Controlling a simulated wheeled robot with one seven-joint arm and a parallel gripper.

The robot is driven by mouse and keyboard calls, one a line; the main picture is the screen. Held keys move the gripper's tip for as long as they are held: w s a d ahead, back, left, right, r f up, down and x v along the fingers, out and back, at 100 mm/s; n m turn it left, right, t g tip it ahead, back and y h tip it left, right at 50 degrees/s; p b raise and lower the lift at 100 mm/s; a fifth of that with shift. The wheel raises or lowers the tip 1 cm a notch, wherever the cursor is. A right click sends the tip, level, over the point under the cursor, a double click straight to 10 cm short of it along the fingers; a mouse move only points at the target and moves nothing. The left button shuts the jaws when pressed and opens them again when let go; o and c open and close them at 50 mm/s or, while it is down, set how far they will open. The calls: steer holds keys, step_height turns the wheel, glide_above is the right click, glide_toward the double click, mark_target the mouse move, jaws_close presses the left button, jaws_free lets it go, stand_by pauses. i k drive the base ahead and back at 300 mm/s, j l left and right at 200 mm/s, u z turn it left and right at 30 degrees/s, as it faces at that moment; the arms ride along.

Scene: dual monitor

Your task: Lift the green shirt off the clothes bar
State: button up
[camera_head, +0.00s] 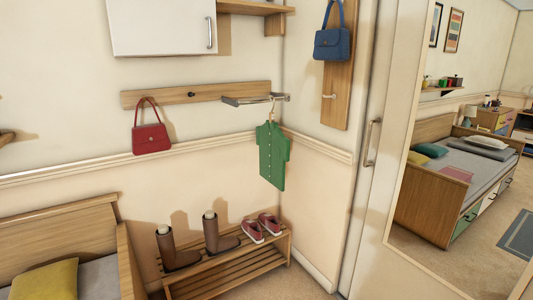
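The green shirt (272,156) hangs on a hanger from the clothes bar (255,99), a short metal bar near the corner of the room. The shirt is short-sleeved with buttons down the front, and it hangs a little tilted in front of the wall. The hanger's hook shows above its collar, at the bar. Nothing covers the shirt. My gripper and arm are not in view.
A red handbag (150,132) hangs left on a wooden wall rail (200,94). A blue handbag (332,44) hangs upper right. Below stands a wooden shoe rack (230,276) with boots and shoes. A bed (60,240) is at lower left; a mirrored door (470,220) is right.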

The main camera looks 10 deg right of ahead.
mark_target(274, 148)
steer(key=i+l, duration=0.1)
steer(key=i, duration=0.45)
steer(key=i+l+u, duration=0.1)
steer(key=i, duration=0.45)
steer(key=i+l, duration=0.15)
steer(key=i, duration=0.4)
steer(key=i+l, duration=0.15)
steer(key=i, duration=0.4)
steer(key=i+l+u, duration=0.1)
steer(key=i, duration=0.45)
steer(key=i+l, duration=0.25)
steer(key=i, duration=0.3)
